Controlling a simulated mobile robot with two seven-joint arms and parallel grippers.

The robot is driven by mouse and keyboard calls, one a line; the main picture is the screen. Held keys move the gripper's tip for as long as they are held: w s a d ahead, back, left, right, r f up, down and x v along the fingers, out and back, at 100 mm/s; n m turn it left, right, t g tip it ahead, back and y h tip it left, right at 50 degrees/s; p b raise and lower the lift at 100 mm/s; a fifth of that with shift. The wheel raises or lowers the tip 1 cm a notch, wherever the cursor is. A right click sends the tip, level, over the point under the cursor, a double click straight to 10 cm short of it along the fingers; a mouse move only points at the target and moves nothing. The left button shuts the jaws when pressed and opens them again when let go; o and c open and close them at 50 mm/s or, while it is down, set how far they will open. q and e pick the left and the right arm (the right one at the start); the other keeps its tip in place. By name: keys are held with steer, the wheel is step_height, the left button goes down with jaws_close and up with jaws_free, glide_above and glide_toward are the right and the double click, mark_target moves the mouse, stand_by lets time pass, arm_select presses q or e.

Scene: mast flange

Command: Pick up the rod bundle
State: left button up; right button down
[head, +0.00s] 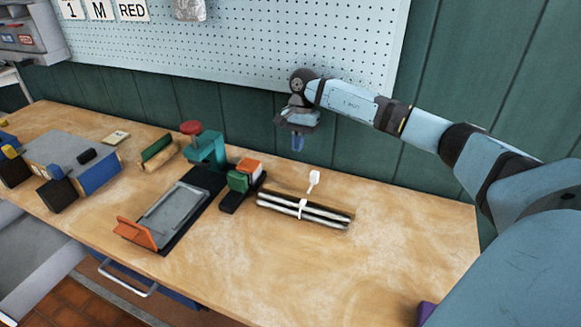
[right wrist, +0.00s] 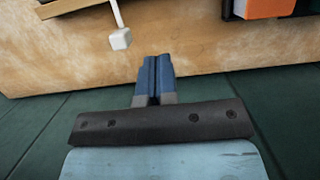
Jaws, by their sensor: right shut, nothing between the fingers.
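The rod bundle (head: 305,208) lies on the workbench, right of the orange and green tool. It is several pale and dark rods side by side, with a white tie around the middle. The tie's white tail (head: 314,178) sticks up behind the rods. My right gripper (head: 297,145) is above the back edge of the bench, behind the bundle and apart from it, fingers pointing down. In the right wrist view its blue fingers (right wrist: 154,80) are together and empty. The tail's white end (right wrist: 120,39) shows there, with a bit of the bundle at the top left. My left gripper is not in view.
A grey tray (head: 172,212) with an orange end block stands left of the bundle, near the green and orange tool (head: 243,178) and a teal clamp (head: 205,150). A pegboard (head: 250,45) hangs behind. The bench (head: 400,240) is clear right of the bundle.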

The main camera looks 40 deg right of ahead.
mark_target(288, 191)
steer(key=x, duration=1)
steer(key=shift+a+r+p, duration=0.1)
steer(key=shift+a+p, duration=0.1)
steer(key=shift+p, duration=0.15)
steer(key=a, duration=0.1)
steer(key=s+a, duration=0.1)
steer(key=a+p, duration=0.1)
steer(key=shift+s+r, duration=0.2)
steer(key=shift+s, duration=0.1)
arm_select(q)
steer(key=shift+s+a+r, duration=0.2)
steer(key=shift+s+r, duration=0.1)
arm_select(e)
steer(key=shift+s+a, duration=0.1)
steer(key=shift+a, duration=0.1)
steer(key=s+a+b, duration=0.1)
steer(key=s+a, duration=0.1)
steer(key=a, duration=0.3)
steer(key=s+a, duration=0.3)
steer(key=a, duration=0.2)
steer(key=s+a+b, duration=0.1)
steer(key=s+a, duration=0.2)
steer(key=a, duration=0.2)
steer(key=shift+f+b, duration=0.15)
steer(key=shift+b, duration=0.2)
steer(key=shift+a, duration=0.1)
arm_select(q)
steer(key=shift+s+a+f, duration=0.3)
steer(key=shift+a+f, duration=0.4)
